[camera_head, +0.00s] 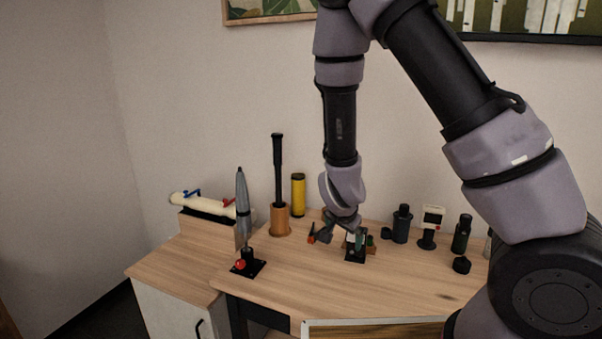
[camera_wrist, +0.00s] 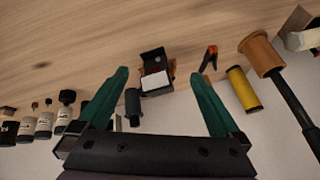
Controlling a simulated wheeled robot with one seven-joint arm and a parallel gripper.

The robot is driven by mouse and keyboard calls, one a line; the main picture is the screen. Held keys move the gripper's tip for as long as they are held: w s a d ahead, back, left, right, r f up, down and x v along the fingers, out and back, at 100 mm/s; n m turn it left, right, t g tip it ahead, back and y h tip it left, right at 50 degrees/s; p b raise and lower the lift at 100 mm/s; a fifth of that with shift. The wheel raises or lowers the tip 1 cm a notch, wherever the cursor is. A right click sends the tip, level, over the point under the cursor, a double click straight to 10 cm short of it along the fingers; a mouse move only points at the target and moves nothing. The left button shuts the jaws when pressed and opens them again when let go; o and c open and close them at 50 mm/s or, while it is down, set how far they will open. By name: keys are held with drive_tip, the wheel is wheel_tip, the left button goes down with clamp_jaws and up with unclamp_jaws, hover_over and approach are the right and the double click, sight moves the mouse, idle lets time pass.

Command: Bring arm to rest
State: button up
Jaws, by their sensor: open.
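My arm reaches down from the top of the head view, and my gripper (camera_head: 338,230) hangs low over the back middle of the wooden table (camera_head: 400,290). In the wrist view my gripper (camera_wrist: 160,76) has its two green fingers spread wide, with nothing held between them. A small black box with a white face (camera_wrist: 156,82) shows between the fingers in that view, apart from both. In the head view a dark stand (camera_head: 356,255) is close below the fingers and partly hidden by them. I cannot tell whether they touch.
A grey pointed model (camera_head: 242,210) on a black base is at left. A wooden cup (camera_head: 280,220) with a black rod and a yellow cylinder (camera_head: 298,196) stand behind. A black bottle (camera_head: 402,224) and a white device (camera_head: 432,220) are at right. The table's front is clear.

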drive_tip(key=s+d+r+n+y, duration=0.1)
drive_tip(key=d+r+y, duration=0.1)
drive_tip(key=r, duration=0.9)
drive_tip(key=s+d+r+n+y, duration=0.1)
drive_tip(key=d+r+y, duration=0.15)
drive_tip(key=r, duration=0.95)
drive_tip(key=s+d+r+n, duration=0.1)
drive_tip(key=s+d+r, duration=0.3)
drive_tip(key=s+r, duration=0.2)
drive_tip(key=s+d+r+n+t, duration=0.1)
drive_tip(key=s+d+r, duration=0.3)
drive_tip(key=s+r, duration=0.2)
drive_tip(key=shift+s+d+r+h, duration=0.25)
drive_tip(key=shift+s+r+h, duration=0.2)
drive_tip(key=shift+s, duration=0.55)
